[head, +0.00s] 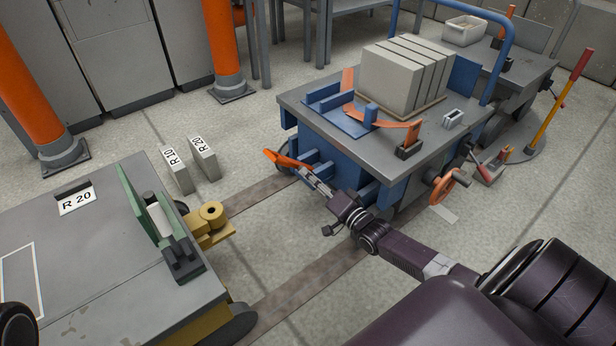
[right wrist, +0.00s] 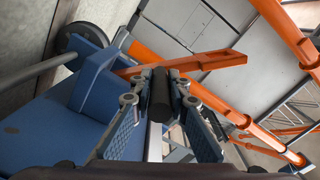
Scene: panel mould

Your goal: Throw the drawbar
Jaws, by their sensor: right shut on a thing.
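The drawbar (head: 286,159) is an orange bar at the front of the blue cart (head: 352,172), pointing out toward the grey wagon. It also shows in the right wrist view (right wrist: 195,62), slanting beyond the fingers. My right gripper (head: 318,184) is at the cart's front, just right of the orange bar. In the right wrist view its fingers (right wrist: 161,98) are closed on a black cylindrical grip (right wrist: 160,92). The grip's join to the orange bar is partly hidden by the fingers. My left gripper is not in view.
A grey wagon (head: 100,255) with a yellow coupling (head: 210,222) stands at left, a floor gap away. Two blocks (head: 188,163) stand on the floor. Orange posts (head: 222,45) stand behind. The cart carries grey slabs (head: 402,70) and has an orange handwheel (head: 447,186) on its side.

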